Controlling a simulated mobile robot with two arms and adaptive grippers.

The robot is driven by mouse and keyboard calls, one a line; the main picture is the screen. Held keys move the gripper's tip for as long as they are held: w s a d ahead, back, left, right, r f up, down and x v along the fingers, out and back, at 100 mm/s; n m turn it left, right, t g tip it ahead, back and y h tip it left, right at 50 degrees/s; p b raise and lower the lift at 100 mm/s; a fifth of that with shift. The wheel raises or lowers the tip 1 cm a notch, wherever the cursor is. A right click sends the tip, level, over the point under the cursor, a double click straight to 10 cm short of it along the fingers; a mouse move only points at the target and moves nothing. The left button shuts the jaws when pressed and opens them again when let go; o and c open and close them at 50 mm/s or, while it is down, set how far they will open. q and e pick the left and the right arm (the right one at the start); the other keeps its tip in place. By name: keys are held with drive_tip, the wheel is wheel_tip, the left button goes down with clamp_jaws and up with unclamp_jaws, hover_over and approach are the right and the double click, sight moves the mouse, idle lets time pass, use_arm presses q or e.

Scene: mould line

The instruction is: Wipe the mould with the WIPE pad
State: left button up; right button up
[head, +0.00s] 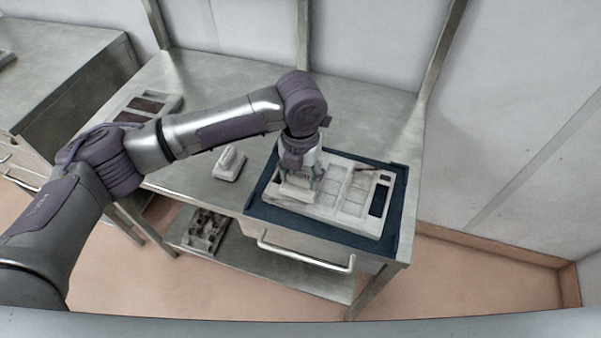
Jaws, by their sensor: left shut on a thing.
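The mould (355,217) is a pale, flat block with several rectangular recesses, lying on a dark blue mat (398,215) at the right end of the metal table. My left gripper (301,176) points down over the left part of the mould. It is shut on a pale pad (295,191), which appears to be on or just above the mould's surface; I cannot tell whether they touch. The gripper hides part of the mould's left side. No lettering can be read on the pad. My right gripper is not in view.
A second pale pad with a raised grip (229,164) stands on the table left of the mat. A tray with dark compartments (148,104) lies farther left, partly behind my arm. A dark-and-pale part (205,231) sits on the lower shelf. The table's back right is clear.

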use_arm(q)
drive_tip(key=shift+f, duration=0.6)
idle(0.7)
drive_tip(key=shift+d, duration=0.15)
drive_tip(key=shift+s+d+r, duration=0.15)
drive_tip(key=shift+s+d, duration=0.1)
drive_tip(key=shift+d, duration=0.2)
drive_tip(key=shift+s+d+p, duration=0.25)
drive_tip(key=shift+d+p, duration=0.1)
drive_tip(key=shift+d, duration=0.3)
drive_tip(key=shift+s+d+p, duration=0.25)
drive_tip(key=shift+d+p, duration=0.1)
drive_tip(key=shift+d, duration=0.3)
drive_tip(key=shift+s+d, duration=0.2)
drive_tip(key=shift+d, duration=0.3)
drive_tip(key=shift+s+d, duration=0.2)
drive_tip(key=shift+d, duration=0.3)
drive_tip(key=shift+d, duration=0.1)
drive_tip(key=shift+s+d+f+p, duration=0.2)
drive_tip(key=shift+s+d, duration=0.15)
drive_tip(key=shift+d, duration=0.3)
drive_tip(key=shift+s+d+f+p, duration=0.1)
drive_tip(key=shift+s+d+p, duration=0.2)
drive_tip(key=shift+d, duration=0.35)
